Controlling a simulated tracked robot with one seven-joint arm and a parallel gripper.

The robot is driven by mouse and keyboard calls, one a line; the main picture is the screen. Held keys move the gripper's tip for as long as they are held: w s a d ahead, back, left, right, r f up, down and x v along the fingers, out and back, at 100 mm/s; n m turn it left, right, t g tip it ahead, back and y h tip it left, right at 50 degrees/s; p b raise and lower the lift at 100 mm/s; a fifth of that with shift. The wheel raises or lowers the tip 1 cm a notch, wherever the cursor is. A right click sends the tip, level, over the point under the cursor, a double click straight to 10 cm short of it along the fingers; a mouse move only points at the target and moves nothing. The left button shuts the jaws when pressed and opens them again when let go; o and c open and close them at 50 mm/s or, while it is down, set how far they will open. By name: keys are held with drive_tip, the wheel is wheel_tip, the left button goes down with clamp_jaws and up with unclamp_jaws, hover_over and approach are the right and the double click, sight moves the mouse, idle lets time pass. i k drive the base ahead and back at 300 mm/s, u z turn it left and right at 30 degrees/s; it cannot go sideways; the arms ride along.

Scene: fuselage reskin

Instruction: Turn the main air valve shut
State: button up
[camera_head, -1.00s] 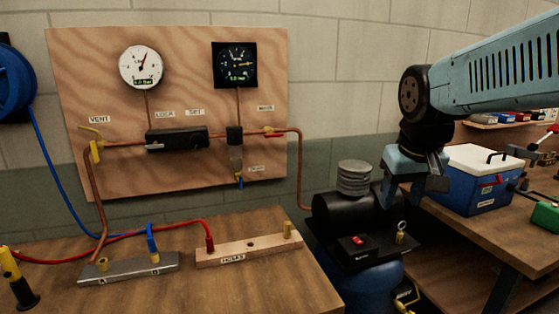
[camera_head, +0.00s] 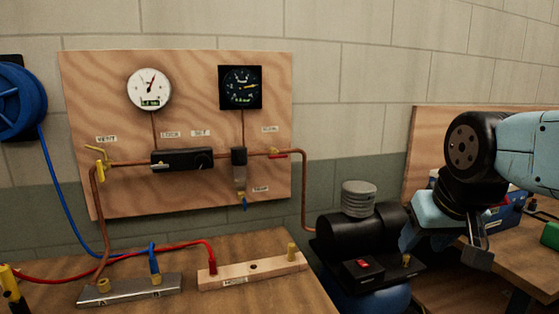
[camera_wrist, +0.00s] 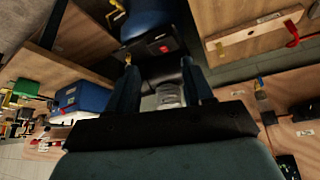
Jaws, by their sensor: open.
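The main air valve has a red lever (camera_head: 277,154) on the copper pipe at the right side of the wooden board, below a small label that appears to read MAIN. The lever lies roughly along the pipe. My gripper (camera_head: 446,248) is well to the right of the valve and lower, beyond the black compressor, and touches nothing I can see. In the wrist view my gripper (camera_wrist: 163,82) shows two spread fingers with nothing held between them. A grey ribbed cylinder shows beyond the fingers. I cannot clearly make out the red lever in the wrist view.
The compressor (camera_head: 360,240) stands below and right of the board. A black regulator (camera_head: 182,160), a filter (camera_head: 239,170) and two gauges are on the board. The wall space right of the pipe is clear.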

sight(275, 155)
drive_tip(key=z, duration=1.15)
drive_tip(key=k, duration=1.9)
drive_tip(key=u, duration=0.7)
drive_tip(key=i, duration=1)
drive_tip(key=z, duration=0.1)
